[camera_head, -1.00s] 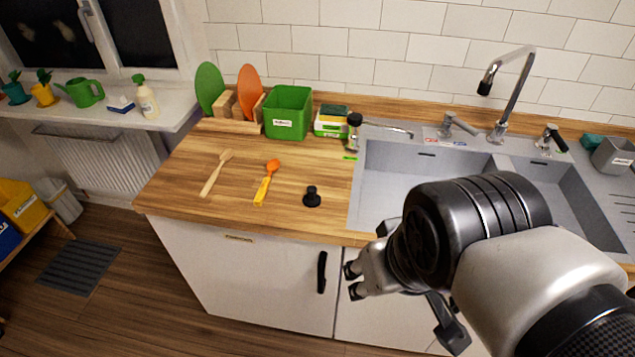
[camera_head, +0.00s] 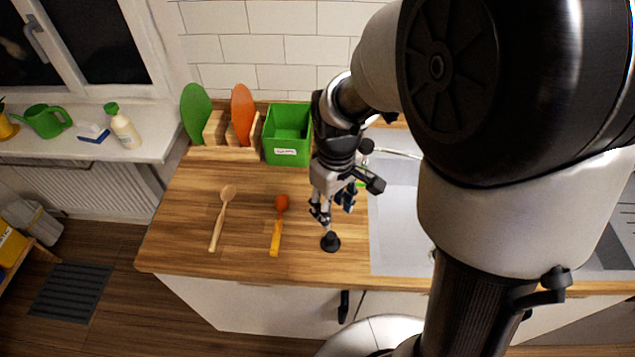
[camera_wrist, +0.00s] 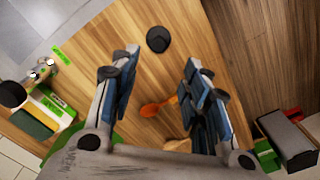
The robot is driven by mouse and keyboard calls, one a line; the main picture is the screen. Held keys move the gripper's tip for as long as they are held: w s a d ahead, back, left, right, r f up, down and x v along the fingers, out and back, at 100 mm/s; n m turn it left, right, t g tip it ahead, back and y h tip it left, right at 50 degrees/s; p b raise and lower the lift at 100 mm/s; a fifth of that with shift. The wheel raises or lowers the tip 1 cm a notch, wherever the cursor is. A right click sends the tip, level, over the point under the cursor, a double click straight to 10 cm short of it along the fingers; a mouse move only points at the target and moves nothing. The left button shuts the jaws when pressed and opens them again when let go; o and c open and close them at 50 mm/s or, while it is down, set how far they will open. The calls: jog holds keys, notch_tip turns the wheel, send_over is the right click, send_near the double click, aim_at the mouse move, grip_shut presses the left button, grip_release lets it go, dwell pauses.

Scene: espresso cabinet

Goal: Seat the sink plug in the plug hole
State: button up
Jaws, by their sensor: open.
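The black sink plug (camera_head: 330,242) stands upright on the wooden worktop, left of the sink. My gripper (camera_head: 333,213) is open and empty, pointing down just above the plug in the head view. In the wrist view the plug (camera_wrist: 158,39) lies beyond the tips of my open gripper (camera_wrist: 158,70), between the lines of the two fingers and apart from them. The plug hole is hidden.
An orange and yellow spoon (camera_head: 279,225) and a wooden spoon (camera_head: 222,218) lie left of the plug. A green box (camera_head: 287,134) and a rack with green and orange boards (camera_head: 242,115) stand at the back.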

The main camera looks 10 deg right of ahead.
aim_at(331, 235)
notch_tip(331, 235, down, 14)
jog(key=b, duration=0.4)
jog(key=shift+w+d+r+b, duration=0.1)
jog(key=shift+w+r+b, duration=0.05)
jog(key=shift+r+b, duration=0.15)
jog(key=shift+c, duration=0.6)
grip_shut()
